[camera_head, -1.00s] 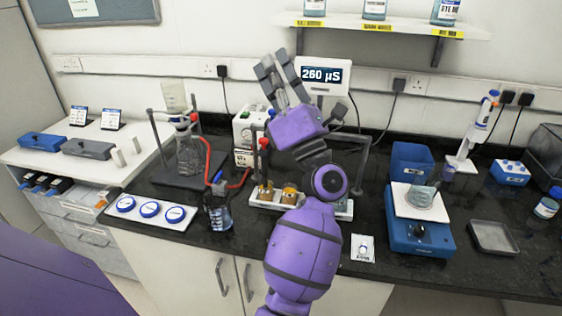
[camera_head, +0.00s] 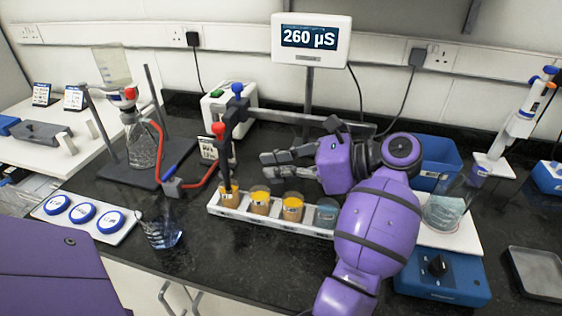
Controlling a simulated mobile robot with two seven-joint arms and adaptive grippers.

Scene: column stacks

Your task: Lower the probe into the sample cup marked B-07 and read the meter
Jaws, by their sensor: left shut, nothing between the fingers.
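The dark probe (camera_head: 226,170), below a red knob (camera_head: 219,128), hangs from a grey arm at the leftmost cup (camera_head: 228,197) of a white rack (camera_head: 212,209). Its tip is at the cup's mouth; I cannot tell how deep it sits. Amber cups (camera_head: 260,203) and (camera_head: 292,210) and a bluish cup (camera_head: 326,215) stand to its right. Their labels are too small to read, so I cannot tell which is B-07. The meter (camera_head: 311,39) reads 260 µS. My right gripper is not in view.
A flask (camera_head: 141,145) on a stand, red tubing and a beaker (camera_head: 160,225) are to the left. Blue-rimmed discs lie on a white plate (camera_head: 118,236). A blue stirrer (camera_head: 441,279) bearing a beaker stands to the right. The bench before the rack is clear.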

